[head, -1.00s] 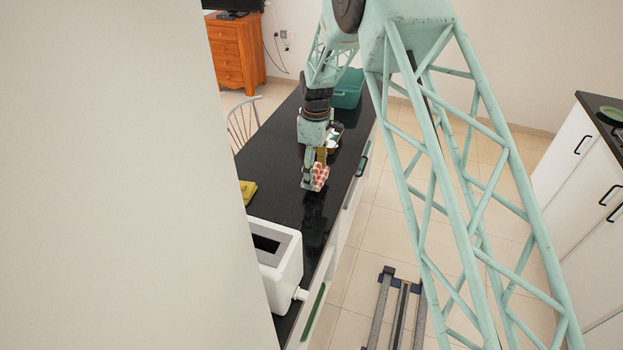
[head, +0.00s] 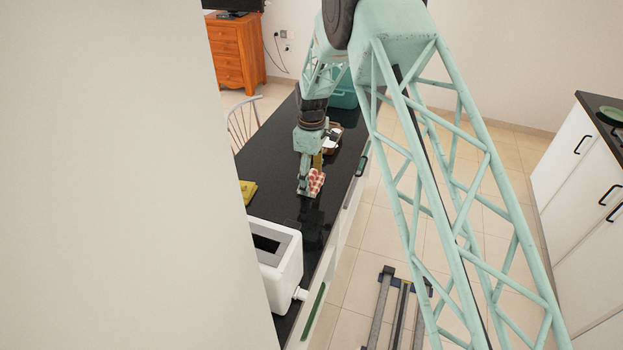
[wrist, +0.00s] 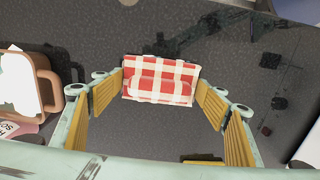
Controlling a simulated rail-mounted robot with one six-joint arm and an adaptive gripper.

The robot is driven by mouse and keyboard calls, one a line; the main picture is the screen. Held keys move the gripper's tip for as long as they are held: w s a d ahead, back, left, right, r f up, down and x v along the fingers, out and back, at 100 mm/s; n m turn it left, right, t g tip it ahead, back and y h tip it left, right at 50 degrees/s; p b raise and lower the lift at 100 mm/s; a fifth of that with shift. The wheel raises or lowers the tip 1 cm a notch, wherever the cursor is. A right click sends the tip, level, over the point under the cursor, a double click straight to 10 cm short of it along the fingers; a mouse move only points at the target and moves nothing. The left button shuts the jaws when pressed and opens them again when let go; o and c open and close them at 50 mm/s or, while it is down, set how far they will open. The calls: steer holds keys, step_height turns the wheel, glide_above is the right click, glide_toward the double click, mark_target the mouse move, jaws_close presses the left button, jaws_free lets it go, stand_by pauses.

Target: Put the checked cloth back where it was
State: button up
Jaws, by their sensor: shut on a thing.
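The red-and-white checked cloth (head: 317,180) is at my gripper (head: 308,186), low over the black counter (head: 278,193). In the wrist view the cloth (wrist: 160,78) is folded and spans between the yellow-padded fingertips of my gripper (wrist: 162,88). My gripper is shut on it. In the head view the finger partly hides the cloth, and I cannot tell whether its underside touches the counter.
A white toaster-like appliance (head: 277,258) stands nearer on the counter. A yellow cloth (head: 247,190) lies at the left. A brown container (head: 331,141) is behind my gripper, with a teal bin (head: 344,96) farther back. Bare counter lies between the gripper and the appliance.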

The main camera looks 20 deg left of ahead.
mark_target(312, 176)
steer(key=shift+f, duration=0.15)
steer(key=o, duration=1.2)
step_height(312, 176, up, 12)
stand_by(0.5)
steer(key=shift+r, duration=0.2)
stand_by(0.7)
